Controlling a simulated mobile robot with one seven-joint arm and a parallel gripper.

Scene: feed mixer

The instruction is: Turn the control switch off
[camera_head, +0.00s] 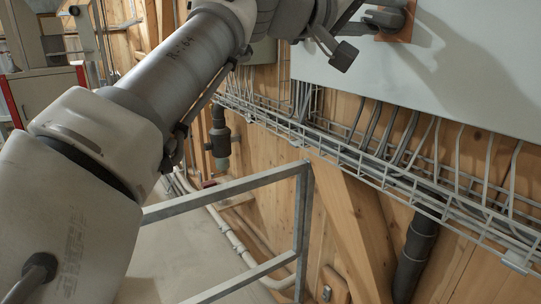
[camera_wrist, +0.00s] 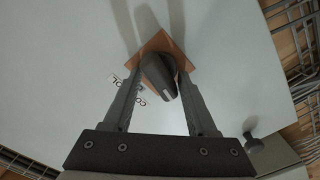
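The control switch is a dark rotary knob (camera_wrist: 160,78) with a pale mark on its end, on an orange-brown square plate (camera_wrist: 158,45) on a pale cabinet front. A white label (camera_wrist: 138,88), partly hidden by a finger, sits beside it. In the head view the knob (camera_head: 388,17) and part of its plate show at the top edge. My gripper (camera_wrist: 160,76) is open, its two fingers on either side of the knob in the wrist view; I cannot tell whether they touch it. In the head view my gripper (camera_head: 358,42) is close to the knob, partly cut off.
The pale cabinet (camera_head: 470,60) fills the upper right. A wire cable tray (camera_head: 370,155) with grey cables runs below it. A grey metal railing (camera_head: 303,215) stands below my arm. A small dark round part (camera_wrist: 253,142) shows at the lower right of the wrist view.

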